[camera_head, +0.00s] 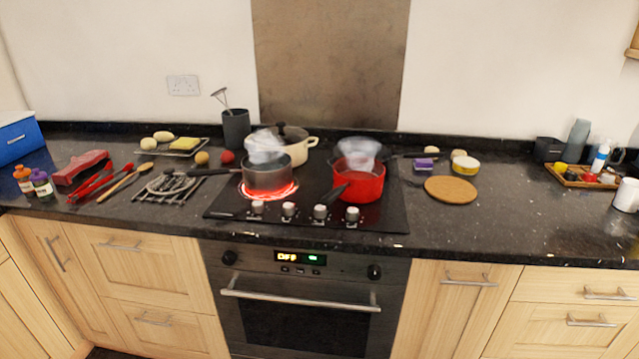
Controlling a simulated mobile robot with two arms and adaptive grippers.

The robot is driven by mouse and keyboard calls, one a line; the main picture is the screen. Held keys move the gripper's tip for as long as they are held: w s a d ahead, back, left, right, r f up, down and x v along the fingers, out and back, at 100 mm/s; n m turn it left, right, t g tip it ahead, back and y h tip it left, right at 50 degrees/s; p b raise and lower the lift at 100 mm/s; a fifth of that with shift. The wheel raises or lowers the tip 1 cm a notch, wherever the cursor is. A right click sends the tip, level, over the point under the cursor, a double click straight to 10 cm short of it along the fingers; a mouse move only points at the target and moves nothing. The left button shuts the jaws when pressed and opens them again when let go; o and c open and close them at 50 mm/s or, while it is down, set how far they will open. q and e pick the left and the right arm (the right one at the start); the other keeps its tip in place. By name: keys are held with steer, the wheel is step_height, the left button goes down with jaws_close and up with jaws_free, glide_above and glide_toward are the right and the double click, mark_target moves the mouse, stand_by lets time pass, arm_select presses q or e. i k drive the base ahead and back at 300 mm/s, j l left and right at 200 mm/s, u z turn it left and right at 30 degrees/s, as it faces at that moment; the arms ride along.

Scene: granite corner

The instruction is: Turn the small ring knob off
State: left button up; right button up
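The black hob (228,205) is set in the worktop and has a row of several silver knobs along its front edge: a leftmost knob (257,208), a second knob (289,210), a third knob (320,213) and a rightmost knob (352,216). I cannot tell which belongs to the small ring. The front left ring (284,192) glows red under a grey pan (267,178) with whitish steam above it. A red pot (360,187) with steam stands at the front right; its ring is hidden. Neither of my grippers is in view.
A cream pot (298,148) stands at the back of the hob. A round cork mat (451,190) lies right of the hob.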

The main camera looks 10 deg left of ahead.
mark_target(321, 210)
steer(key=i+j+z, duration=0.1)
steer(key=j+z, duration=0.6)
steer(key=i+j+z, duration=0.1)
steer(key=j+z, duration=0.25)
